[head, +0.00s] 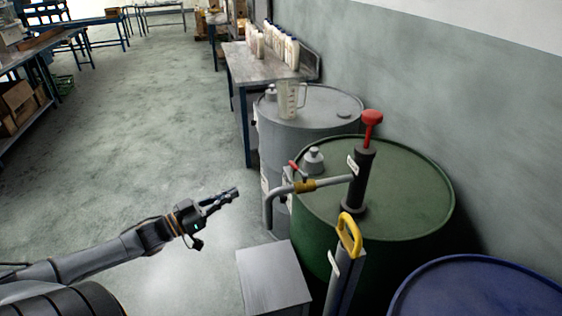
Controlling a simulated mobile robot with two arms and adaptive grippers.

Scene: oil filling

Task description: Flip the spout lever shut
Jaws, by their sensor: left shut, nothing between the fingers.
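The spout (325,183) is a grey pipe that runs left from the black pump (359,180) on the green drum (410,205) and bends down at its end. A brass valve (305,186) sits on it, with a small red lever (294,166) slanting up and to the left. My left gripper (236,192) is shut and empty, to the left of the spout's downturned end and apart from it. My right gripper is not in view.
A grey box-like stand (273,279) is below the spout. A grey drum (325,108) behind carries a clear jug (291,100). A yellow handle (350,235) stands in front of the green drum. A blue drum (480,290) is at lower right. Floor at left is clear.

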